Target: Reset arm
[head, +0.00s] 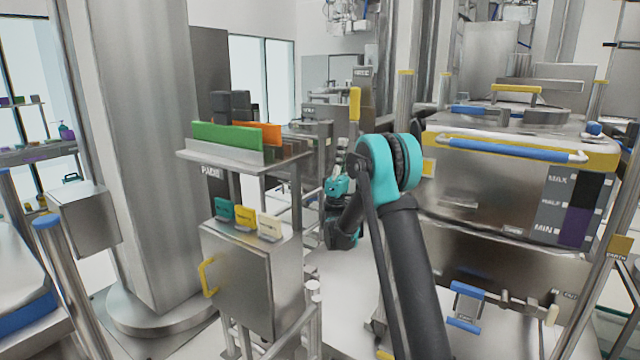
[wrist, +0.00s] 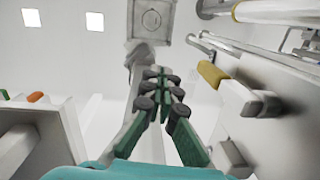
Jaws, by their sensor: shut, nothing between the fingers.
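My arm rises from the lower middle of the head view to a large teal-and-black joint. Beyond it, smaller teal and dark parts of my arm show lower down, partly hidden, and the fingertips cannot be made out there. In the wrist view my gripper (wrist: 160,74) shows two green-and-dark fingers that come together at the tips. It is shut with nothing between the fingers. A pale ceiling and wall lie beyond the tips, and the fingers appear to touch nothing.
A steel bin (head: 480,187) with a blue handle bar (head: 515,150) stands right of my arm. At left are a steel cabinet (head: 255,285) and a shelf holding a green board (head: 228,137). A thick column (head: 145,150) stands farther left. Some pale floor shows between cabinet and arm.

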